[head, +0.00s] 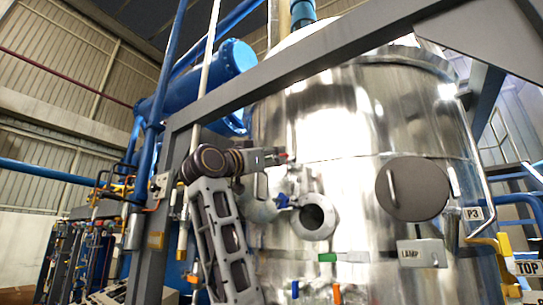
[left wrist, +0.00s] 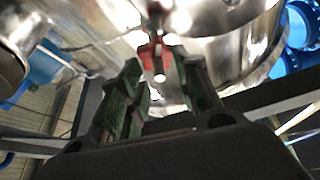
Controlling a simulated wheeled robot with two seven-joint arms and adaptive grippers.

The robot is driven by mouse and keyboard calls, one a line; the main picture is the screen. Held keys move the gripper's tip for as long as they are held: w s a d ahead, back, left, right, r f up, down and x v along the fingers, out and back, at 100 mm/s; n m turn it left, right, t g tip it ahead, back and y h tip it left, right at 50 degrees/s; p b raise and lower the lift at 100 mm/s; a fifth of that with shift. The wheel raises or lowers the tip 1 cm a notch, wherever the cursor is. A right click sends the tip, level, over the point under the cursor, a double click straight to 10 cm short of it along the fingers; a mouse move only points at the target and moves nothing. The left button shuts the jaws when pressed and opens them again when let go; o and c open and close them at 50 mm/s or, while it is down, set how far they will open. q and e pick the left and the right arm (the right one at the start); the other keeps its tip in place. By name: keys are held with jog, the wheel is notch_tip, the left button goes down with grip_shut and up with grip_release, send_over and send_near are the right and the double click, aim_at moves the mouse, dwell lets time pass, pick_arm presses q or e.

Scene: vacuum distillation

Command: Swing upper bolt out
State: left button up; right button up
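The upper bolt shows in the left wrist view as a red forked part (left wrist: 153,50) with a pale round end, just beyond and between my fingertips. In the head view only a small red bit (head: 283,158) of it shows at the tip of my left gripper (head: 268,159), against the steel vessel (head: 345,120). My left gripper, also in the left wrist view (left wrist: 160,88), is open, its green-padded fingers on either side of the bolt's end. Contact cannot be told. Below it is a round port (head: 316,217) with a blue part (head: 282,201) at its left. My right gripper is not in view.
A grey beam (head: 330,57) crosses diagonally above my left arm. A round cover (head: 413,189) with a handle and a LAMP box (head: 421,253) are on the vessel to the right. Blue piping and valves (head: 100,215) stand at the left.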

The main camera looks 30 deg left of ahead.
pick_arm(q)
grip_shut()
